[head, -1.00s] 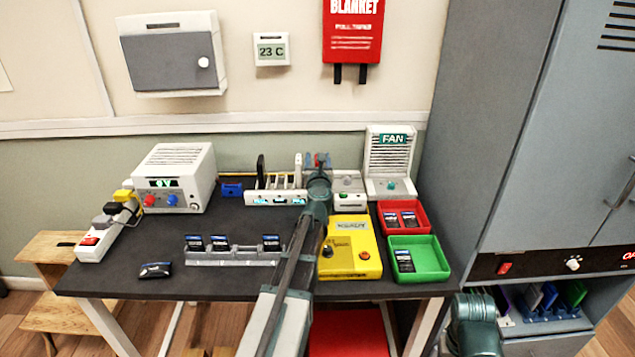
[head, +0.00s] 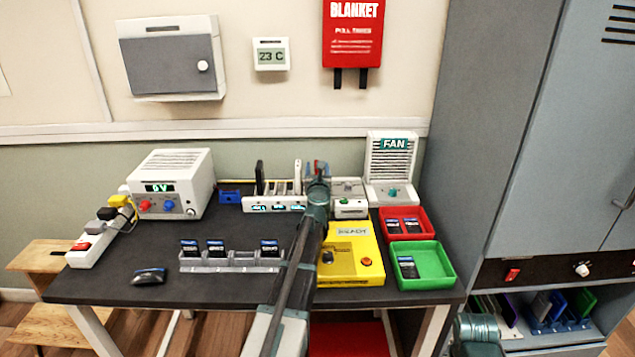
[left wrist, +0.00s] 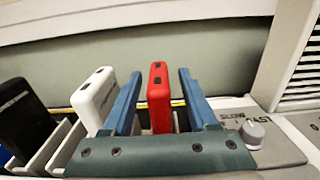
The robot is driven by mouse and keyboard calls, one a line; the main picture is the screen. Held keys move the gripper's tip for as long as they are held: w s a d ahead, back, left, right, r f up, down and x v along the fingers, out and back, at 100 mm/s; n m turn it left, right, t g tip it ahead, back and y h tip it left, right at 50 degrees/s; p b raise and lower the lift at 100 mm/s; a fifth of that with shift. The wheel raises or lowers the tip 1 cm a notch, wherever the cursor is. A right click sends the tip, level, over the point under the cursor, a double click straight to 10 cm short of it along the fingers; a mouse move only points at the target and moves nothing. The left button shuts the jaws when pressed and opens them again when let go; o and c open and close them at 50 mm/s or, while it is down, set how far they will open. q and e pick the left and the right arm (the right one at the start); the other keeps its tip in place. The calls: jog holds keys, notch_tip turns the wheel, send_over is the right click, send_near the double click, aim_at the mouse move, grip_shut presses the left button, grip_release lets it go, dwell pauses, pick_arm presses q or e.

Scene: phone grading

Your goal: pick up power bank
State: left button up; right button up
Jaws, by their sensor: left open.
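A red power bank (left wrist: 160,95) stands upright in the left wrist view, in a slotted white rack. My left gripper (left wrist: 160,78) is open, with one blue finger on each side of the red power bank. A white power bank (left wrist: 93,100) stands just left of the left finger, and a black one (left wrist: 22,118) is further left. In the head view my left gripper (head: 317,168) is at the right end of the rack (head: 258,207) and mostly hides the red one. The white (head: 297,172) and black (head: 260,175) ones also show there.
A fan (head: 390,165) and a small grey box (head: 349,208) stand right of the rack. A yellow tester (head: 350,262), red bin (head: 400,236), green bin (head: 433,262) and grey phone rack (head: 215,263) are nearer. A power supply (head: 172,180) stands left.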

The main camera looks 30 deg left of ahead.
pick_arm(q)
jog(key=shift+x, duration=0.85)
grip_shut()
